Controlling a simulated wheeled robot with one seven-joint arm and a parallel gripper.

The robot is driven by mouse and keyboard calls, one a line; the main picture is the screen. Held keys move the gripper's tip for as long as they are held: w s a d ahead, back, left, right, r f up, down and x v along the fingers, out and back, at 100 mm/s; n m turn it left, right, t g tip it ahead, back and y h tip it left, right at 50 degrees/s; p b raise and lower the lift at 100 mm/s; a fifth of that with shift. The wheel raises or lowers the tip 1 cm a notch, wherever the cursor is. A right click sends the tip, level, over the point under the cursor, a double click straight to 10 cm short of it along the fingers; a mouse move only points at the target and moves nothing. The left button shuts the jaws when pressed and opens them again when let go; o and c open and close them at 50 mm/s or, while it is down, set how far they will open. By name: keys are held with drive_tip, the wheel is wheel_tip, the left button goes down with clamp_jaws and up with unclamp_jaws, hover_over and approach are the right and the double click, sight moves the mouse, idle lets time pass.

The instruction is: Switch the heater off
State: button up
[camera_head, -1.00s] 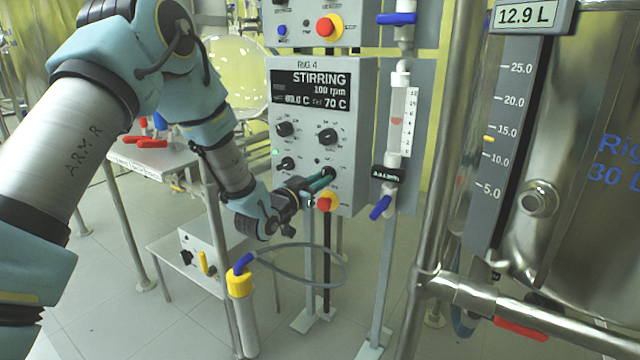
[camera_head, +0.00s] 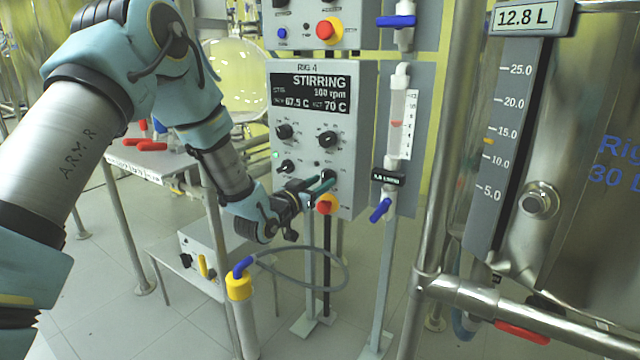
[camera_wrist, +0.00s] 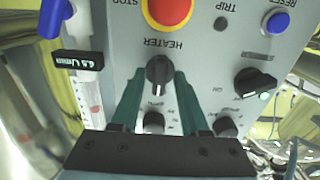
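The rig 4 control box (camera_head: 360,150) stands in the middle of the head view. Its display (camera_head: 311,93) reads STIRRING, 100 rpm and a set value of 70 C. The black heater knob (camera_head: 328,176) is low on the panel's right; in the wrist view the HEATER knob (camera_wrist: 158,73) shows upside down, its setting unclear. My gripper (camera_head: 323,184) reaches the panel from the left. In the wrist view my gripper (camera_wrist: 160,82) has its two green fingers apart, one on each side of the heater knob. Whether they touch it is hard to tell.
A red stop button (camera_head: 327,204) on yellow sits just below my fingers. Another knob with a green light (camera_wrist: 256,82) is beside the heater knob in the wrist view. A flow tube (camera_head: 402,125) and a steel vessel (camera_head: 590,200) stand to the right.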

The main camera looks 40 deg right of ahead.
drive_tip(key=shift+o, duration=0.3)
drive_tip(key=v, duration=1)
drive_tip(key=shift+a, duration=0.35)
